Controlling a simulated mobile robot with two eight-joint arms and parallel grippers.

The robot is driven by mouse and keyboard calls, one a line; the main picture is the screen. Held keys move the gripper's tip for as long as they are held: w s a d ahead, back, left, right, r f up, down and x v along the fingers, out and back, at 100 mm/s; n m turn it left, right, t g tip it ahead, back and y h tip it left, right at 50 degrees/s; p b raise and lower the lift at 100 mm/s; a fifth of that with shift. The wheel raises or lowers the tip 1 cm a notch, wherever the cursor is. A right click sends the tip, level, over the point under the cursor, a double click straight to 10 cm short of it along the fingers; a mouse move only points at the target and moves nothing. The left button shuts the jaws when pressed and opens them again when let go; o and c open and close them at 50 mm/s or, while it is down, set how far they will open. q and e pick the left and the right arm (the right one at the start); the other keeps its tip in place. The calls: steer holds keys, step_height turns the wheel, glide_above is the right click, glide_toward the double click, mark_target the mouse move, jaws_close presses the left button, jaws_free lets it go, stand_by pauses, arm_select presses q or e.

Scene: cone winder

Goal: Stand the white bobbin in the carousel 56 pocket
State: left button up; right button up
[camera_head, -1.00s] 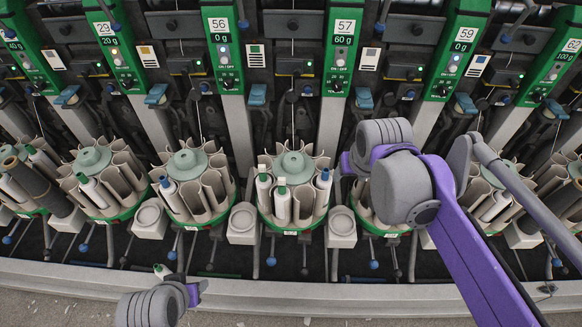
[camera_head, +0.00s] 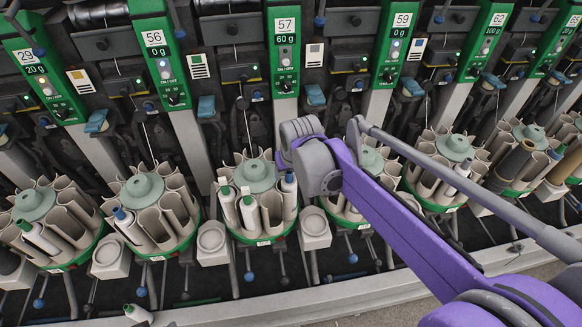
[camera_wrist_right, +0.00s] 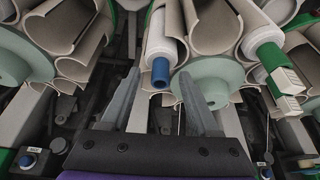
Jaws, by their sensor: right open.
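White bobbins with coloured tips stand in several carousels. In the head view the middle carousel (camera_head: 256,176) holds a blue-tipped white bobbin (camera_head: 289,188) on its right and green-tipped ones (camera_head: 249,211) in front. Another white bobbin (camera_head: 138,314) with a green tip shows at the bottom edge; what supports it is hidden. My right gripper (camera_wrist_right: 158,78) is open, its fingers either side of a blue-tipped white bobbin (camera_wrist_right: 160,55) in the right wrist view, not closed on it. My left gripper is out of view. The 56 sign (camera_head: 154,38) hangs above, between two carousels; which it marks is unclear.
A carousel (camera_head: 143,187) stands left of the middle one, another (camera_head: 369,160) is partly behind my right arm. Small grey boxes (camera_head: 212,237) sit between carousels. A pale ledge (camera_head: 330,305) runs along the front. Green posts and metal levers crowd behind.

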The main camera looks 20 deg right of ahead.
steer(key=shift+w+f, duration=0.15)
steer(key=shift+f, duration=0.3)
jaws_close()
steer(key=shift+r, duration=0.2)
steer(key=shift+r+p, duration=0.45)
steer(key=shift+p, duration=0.05)
steer(key=shift+a+r+p, duration=0.2)
steer(key=shift+r+p, duration=0.65)
steer(key=shift+r, duration=0.25)
steer(key=shift+a+r+p, duration=0.15)
steer(key=shift+r+p, duration=0.7)
steer(key=shift+r, duration=0.35)
